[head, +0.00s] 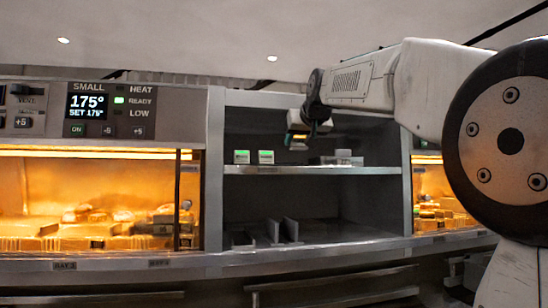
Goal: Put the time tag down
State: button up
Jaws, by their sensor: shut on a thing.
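My gripper (306,128) is in front of the open shelf unit, above the level of its upper shelf (310,170). It is shut on a small time tag (299,141) with a yellowish-green strip. The tag hangs clear above the shelf, and the gripper hides part of it. The fingertips are small and dark here. Two small white tags with green tops, a left one (241,157) and a right one (266,157), stand side by side on the upper shelf, left of my gripper.
Grey blocks (343,158) sit on the upper shelf at the right. Upright dividers (290,230) stand on the lower shelf. A lit warming cabinet (90,205) with a 175° display (87,105) is at the left; another lit bay (432,200) is at the right.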

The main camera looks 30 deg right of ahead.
jog(key=w+d, duration=0.1)
jog(key=w, duration=0.5)
jog(key=w+d, duration=0.1)
jog(key=w, duration=0.2)
jog(key=shift+w+d+f, duration=0.1)
jog(key=shift+w+d, duration=0.05)
jog(key=shift+d, duration=0.2)
jog(key=shift+f, duration=1.7)
jog(key=shift+f, duration=0.15)
jog(key=o, duration=0.7)
jog(key=shift+r, duration=0.2)
jog(key=v, duration=1.2)
